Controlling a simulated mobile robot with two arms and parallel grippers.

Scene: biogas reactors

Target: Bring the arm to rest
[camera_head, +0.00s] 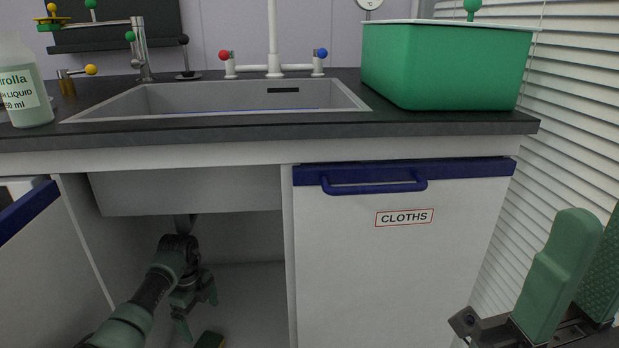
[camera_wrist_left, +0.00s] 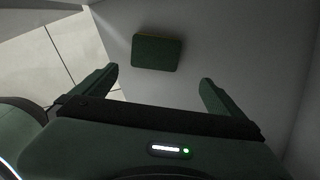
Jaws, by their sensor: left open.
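My left arm (camera_head: 150,295) reaches into the open cupboard under the sink. Its gripper (camera_head: 198,312) points down inside, and its two fingers stand apart. In the left wrist view the left gripper (camera_wrist_left: 158,76) is open with nothing between the fingers. A dark green sponge-like block (camera_wrist_left: 158,53) lies just beyond the fingertips, apart from them. In the head view the block (camera_head: 208,340) shows at the bottom edge, on the cupboard floor. My right gripper (camera_head: 580,275) is at the lower right, partly cut off; one green finger overlaps the other, so its gap is unclear.
The sink basin (camera_head: 187,193) hangs above my left arm. A closed door (camera_head: 400,270) labelled CLOTHS stands right of the opening; another door (camera_head: 30,270) stands left. A soap bottle (camera_head: 22,85) and green bin (camera_head: 445,65) are on the counter. Blinds (camera_head: 575,120) are at the right.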

